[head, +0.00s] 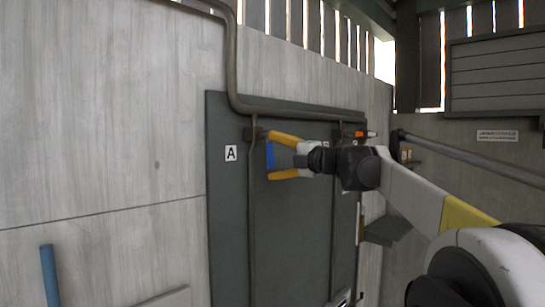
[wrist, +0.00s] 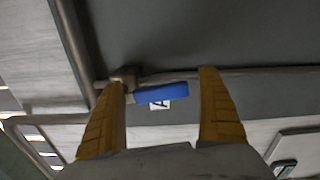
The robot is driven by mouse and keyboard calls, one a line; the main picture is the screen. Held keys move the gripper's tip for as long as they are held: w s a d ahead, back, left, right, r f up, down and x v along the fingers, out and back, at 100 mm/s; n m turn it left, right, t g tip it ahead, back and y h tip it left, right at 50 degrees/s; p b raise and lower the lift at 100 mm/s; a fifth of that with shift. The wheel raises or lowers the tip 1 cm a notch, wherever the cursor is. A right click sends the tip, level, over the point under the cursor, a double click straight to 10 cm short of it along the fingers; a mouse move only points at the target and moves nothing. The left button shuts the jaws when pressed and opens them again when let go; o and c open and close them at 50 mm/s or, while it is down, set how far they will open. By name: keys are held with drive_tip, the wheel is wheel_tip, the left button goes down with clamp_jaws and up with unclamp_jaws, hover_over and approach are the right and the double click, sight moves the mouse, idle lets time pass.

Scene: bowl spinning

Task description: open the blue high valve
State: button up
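The blue valve handle (head: 270,154) hangs down beside a vertical pipe on the dark panel, right of the "A" label. It also shows in the wrist view (wrist: 161,93), running crosswise from the valve body (wrist: 124,77) and nearly in line with the pipe. My gripper (head: 272,155) is open, with one yellow finger above the handle and one below it. In the wrist view my gripper (wrist: 160,77) has the handle between its fingers, with a gap before the right finger. The left finger overlaps the valve body; I cannot tell whether they touch.
The dark panel (head: 228,200) carries several pipes, with one pipe (head: 300,115) running across its top. An orange-tipped part (head: 364,134) sits to the right, behind my arm. A grey ledge (head: 387,230) juts out at lower right. A blue bar (head: 49,275) stands at lower left.

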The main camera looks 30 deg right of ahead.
drive_tip(key=v, duration=1.2)
drive_tip(key=shift+c, duration=0.3)
